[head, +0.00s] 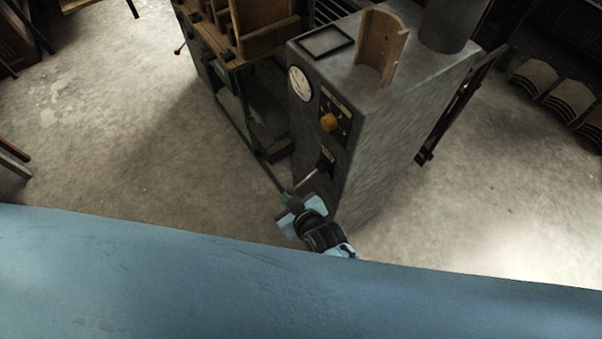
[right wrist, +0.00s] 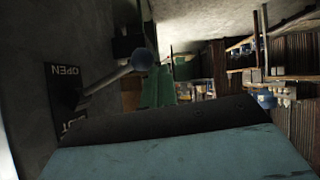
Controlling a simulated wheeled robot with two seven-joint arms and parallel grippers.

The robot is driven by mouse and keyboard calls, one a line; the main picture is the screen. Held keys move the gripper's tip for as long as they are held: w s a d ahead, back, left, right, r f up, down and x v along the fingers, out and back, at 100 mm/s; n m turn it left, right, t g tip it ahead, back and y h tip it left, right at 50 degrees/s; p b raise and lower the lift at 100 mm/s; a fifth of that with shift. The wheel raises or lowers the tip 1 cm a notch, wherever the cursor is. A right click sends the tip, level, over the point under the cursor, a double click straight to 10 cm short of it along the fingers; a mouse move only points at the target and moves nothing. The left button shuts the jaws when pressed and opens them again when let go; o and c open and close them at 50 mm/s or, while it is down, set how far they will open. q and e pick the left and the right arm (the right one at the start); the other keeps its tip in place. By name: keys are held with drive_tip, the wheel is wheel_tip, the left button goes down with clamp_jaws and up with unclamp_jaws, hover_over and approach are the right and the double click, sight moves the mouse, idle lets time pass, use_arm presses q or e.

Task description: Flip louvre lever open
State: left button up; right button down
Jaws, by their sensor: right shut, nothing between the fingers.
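The louvre lever (head: 308,178) is a thin metal rod on the front of a grey metal cabinet, sloping down and left from a dark plate (head: 325,160). In the right wrist view the lever (right wrist: 108,80) ends in a blue-grey ball knob (right wrist: 143,60). Its plate (right wrist: 65,76) reads OPEN, with a second label partly hidden lower down. My right gripper (head: 292,207) is shut and empty, just below the lever's free end. In the wrist view the knob appears beyond the gripper's edge; I cannot tell whether they touch. My left gripper is out of view.
The grey cabinet (head: 385,120) carries a round gauge (head: 300,83), an orange knob (head: 329,122) and a curved wooden piece (head: 382,45) on top. A wooden and green-framed machine (head: 240,50) stands to its left. The concrete floor (head: 130,130) further left is mostly clear.

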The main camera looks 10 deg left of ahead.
drive_tip(key=shift+w+d+f+b, duration=0.1)
drive_tip(key=shift+f+b, duration=0.15)
drive_tip(key=shift+f, duration=0.35)
drive_tip(key=shift+w+d+f+b, duration=0.1)
drive_tip(key=shift+f+b, duration=0.15)
drive_tip(key=shift+f, duration=0.35)
drive_tip(key=s+d+r+p, duration=0.1)
drive_tip(key=s+r+p, duration=0.4)
drive_tip(key=s, duration=0.6)
wheel_tip(320, 180, up, 2)
drive_tip(key=shift+d+r+p, duration=0.1)
drive_tip(key=shift+d+p, duration=0.25)
